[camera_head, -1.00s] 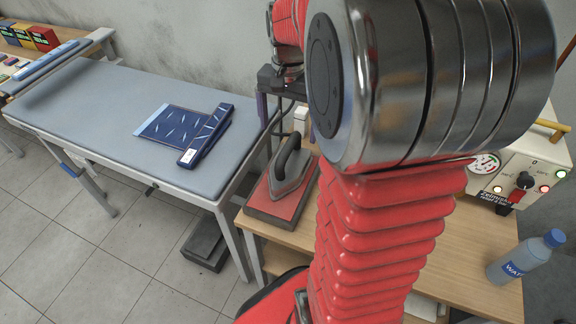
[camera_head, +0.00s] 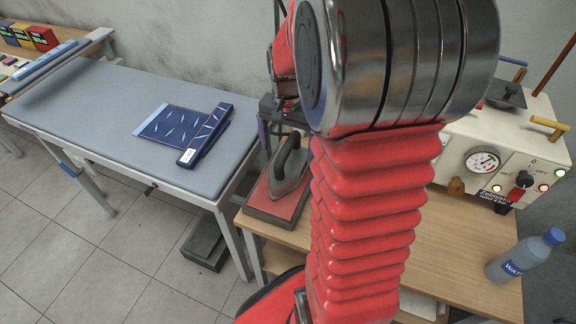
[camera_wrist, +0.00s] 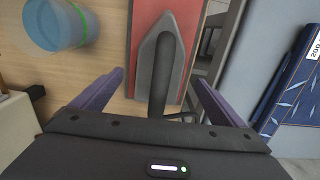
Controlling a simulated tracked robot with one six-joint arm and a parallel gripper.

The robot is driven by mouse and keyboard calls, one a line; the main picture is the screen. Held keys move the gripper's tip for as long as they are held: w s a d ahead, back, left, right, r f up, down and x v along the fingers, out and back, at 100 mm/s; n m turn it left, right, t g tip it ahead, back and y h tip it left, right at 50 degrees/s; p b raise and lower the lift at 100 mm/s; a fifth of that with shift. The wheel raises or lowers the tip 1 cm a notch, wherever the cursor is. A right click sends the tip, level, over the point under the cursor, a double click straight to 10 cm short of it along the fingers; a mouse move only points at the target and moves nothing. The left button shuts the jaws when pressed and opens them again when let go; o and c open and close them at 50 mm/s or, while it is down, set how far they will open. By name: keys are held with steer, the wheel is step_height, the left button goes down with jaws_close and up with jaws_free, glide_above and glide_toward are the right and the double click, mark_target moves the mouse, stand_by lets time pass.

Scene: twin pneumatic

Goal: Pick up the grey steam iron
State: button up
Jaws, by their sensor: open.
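The grey steam iron (camera_head: 289,172) rests on a red-topped pad (camera_head: 277,204) at the left end of the wooden table, its dark handle upward. In the wrist view the iron (camera_wrist: 160,55) lies on the red pad, its dark handle running down the picture between my fingers. My gripper (camera_wrist: 158,76) is open, with one purple finger on each side of the handle and no visible contact. In the head view my arm partly hides the gripper, which is beside the iron's far side.
A padded ironing table (camera_head: 110,100) with folded blue cloth (camera_head: 170,125) stands left. A white boiler (camera_head: 500,140) and a water bottle (camera_head: 525,257) stand on the wooden table (camera_head: 450,240) at right. A bluish round container (camera_wrist: 55,22) is left of the pad in the wrist view.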

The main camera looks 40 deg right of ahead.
mark_target(287, 163)
steer(key=shift+a+f, duration=0.1)
steer(key=shift+f, duration=2.25)
steer(key=shift+c, duration=0.4)
steer(key=shift+w, duration=0.1)
steer(key=c, duration=2.1)
steer(key=shift+o, duration=0.2)
steer(key=shift+r, duration=0.1)
